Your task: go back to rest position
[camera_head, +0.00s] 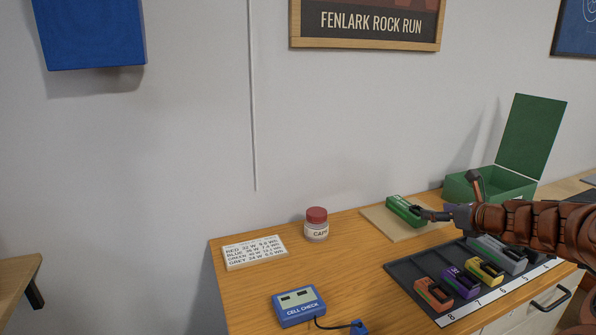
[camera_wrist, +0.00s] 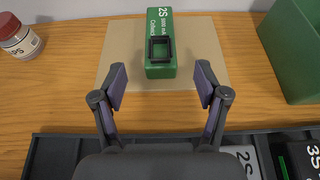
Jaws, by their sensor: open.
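My gripper (camera_wrist: 161,84) is open and empty in the wrist view, its two fingers spread wide. A green battery pack (camera_wrist: 160,24) with a black handle lies on a tan mat (camera_wrist: 210,50) just beyond the fingertips. It stands clear of both fingers. In the head view, my arm reaches in from the right and my gripper (camera_head: 432,214) is at the right end of the green pack (camera_head: 400,207), partly hiding it. Whether they touch cannot be told there. The mat (camera_head: 385,225) also shows in the head view.
A dark tray (camera_head: 405,270) with orange, purple, yellow and grey packs lies below my arm. A green box (camera_head: 462,190) with its lid up stands behind. A caps jar (camera_head: 316,225), a label card (camera_head: 255,252) and a blue cell checker (camera_head: 299,306) are on the left.

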